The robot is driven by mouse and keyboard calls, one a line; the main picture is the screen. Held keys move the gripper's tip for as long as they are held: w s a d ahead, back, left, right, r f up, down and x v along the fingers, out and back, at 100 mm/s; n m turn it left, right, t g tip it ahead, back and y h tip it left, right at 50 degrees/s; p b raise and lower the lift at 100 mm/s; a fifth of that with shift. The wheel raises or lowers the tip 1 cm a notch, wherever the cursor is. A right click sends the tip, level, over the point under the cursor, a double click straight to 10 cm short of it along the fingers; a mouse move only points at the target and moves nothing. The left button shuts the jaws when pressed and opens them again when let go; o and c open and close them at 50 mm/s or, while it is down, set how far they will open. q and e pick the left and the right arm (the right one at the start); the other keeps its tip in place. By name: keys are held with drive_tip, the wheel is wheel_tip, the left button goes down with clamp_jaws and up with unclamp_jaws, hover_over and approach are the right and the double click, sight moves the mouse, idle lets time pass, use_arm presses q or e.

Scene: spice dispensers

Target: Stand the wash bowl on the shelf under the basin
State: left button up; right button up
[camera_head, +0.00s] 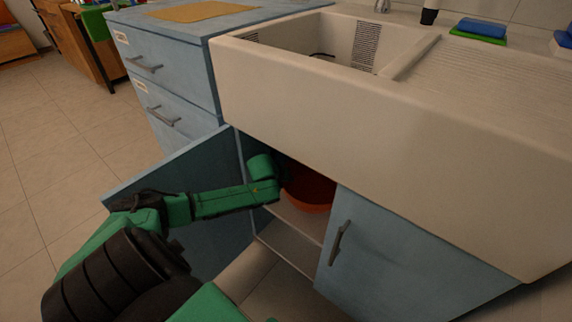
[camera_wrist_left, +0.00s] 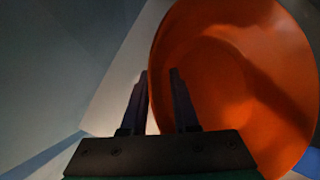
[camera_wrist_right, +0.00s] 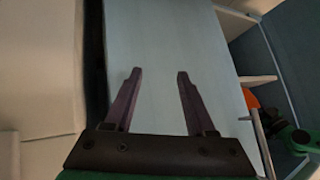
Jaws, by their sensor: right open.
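The wash bowl (camera_head: 312,190) is orange-red and is inside the open cupboard under the white basin (camera_head: 350,115). In the head view it is just above or on the pale shelf (camera_head: 297,222); I cannot tell whether it touches. My left arm reaches into the cupboard, and its gripper is hidden there in the head view. In the left wrist view the left gripper (camera_wrist_left: 159,72) has one finger on each side of the rim of the bowl (camera_wrist_left: 250,80); its grip is unclear. My right gripper (camera_wrist_right: 159,73) is open and empty, facing a pale blue panel (camera_wrist_right: 165,40).
The left cupboard door (camera_head: 190,170) stands open beside my left arm. A drawer unit (camera_head: 165,75) stands to the left. The basin's front overhangs the cupboard opening.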

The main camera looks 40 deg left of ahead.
use_arm(q)
drive_tip(key=o, duration=0.3)
drive_tip(key=p+v, duration=0.4)
drive_tip(key=v, duration=0.3)
drive_tip(key=shift+s, duration=0.2)
use_arm(e)
drive_tip(key=s+d+r+g+h, duration=0.3)
drive_tip(key=s+d+r+g, duration=0.2)
drive_tip(key=d, duration=0.4)
drive_tip(key=shift+s+d+r+h, duration=0.25)
drive_tip(key=shift+r+h, duration=0.15)
drive_tip(key=shift+r, duration=0.4)
use_arm(q)
drive_tip(key=shift+d+r, duration=0.1)
drive_tip(key=shift+r, duration=0.05)
